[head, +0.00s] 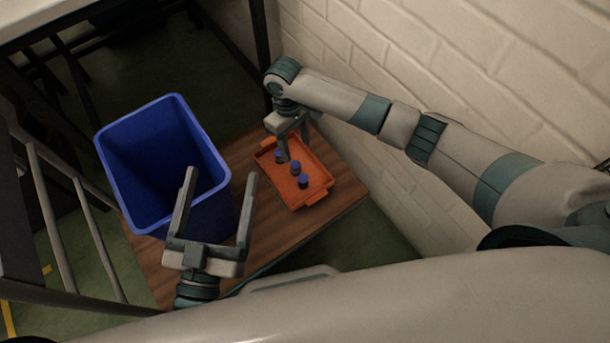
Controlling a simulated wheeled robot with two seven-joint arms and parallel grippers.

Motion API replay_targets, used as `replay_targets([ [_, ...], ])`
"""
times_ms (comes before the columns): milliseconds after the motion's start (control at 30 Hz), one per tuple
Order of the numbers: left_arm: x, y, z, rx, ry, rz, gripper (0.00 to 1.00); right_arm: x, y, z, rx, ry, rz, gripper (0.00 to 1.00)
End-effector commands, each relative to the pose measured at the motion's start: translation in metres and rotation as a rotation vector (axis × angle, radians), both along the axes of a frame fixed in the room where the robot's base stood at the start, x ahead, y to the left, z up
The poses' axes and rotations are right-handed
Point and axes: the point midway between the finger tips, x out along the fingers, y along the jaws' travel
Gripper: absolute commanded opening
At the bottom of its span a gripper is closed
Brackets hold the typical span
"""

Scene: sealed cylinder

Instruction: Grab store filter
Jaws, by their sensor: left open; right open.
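An orange tray (318,171) sits on the wooden table by the wall and holds small blue cylinders. One blue cylinder (279,156) is close by a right gripper finger, another (295,168) is in the middle, and a third (303,182) is nearer the tray's front. Which one is the filter I cannot tell. My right gripper (294,147) points down over the far end of the tray, open; whether a finger touches a cylinder is unclear. My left gripper (221,176) is open and empty, in front of the blue bin and left of the tray.
A large open blue bin (118,180) stands on the wooden table (343,199), left of the tray. A white brick wall (450,60) runs close along the right. Metal railings (48,210) stand at the left. Bare tabletop shows around the tray.

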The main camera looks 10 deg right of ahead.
Motion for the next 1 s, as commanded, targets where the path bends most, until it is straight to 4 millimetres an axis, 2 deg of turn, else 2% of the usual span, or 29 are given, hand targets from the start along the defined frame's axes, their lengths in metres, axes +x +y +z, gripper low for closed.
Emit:
replay_targets([
  [467, -0.001, 0.000, 0.004, -0.007, -0.019, 0.000, 0.81, 0.000, -0.001, -0.003, -0.003, 0.001, 0.001, 0.49],
  [633, -0.007, -0.001, 0.016, -0.031, -0.087, 0.001, 0.81, -0.002, -0.002, -0.017, -0.004, 0.002, 0.000, 0.49],
  [867, -0.021, -0.002, 0.041, -0.087, -0.234, 0.004, 0.81, -0.004, -0.004, -0.042, -0.004, 0.001, 0.001, 0.49],
  [1000, -0.029, 0.002, 0.059, -0.125, -0.345, 0.012, 0.81, -0.007, -0.005, -0.065, -0.005, 0.003, 0.001, 0.49],
])
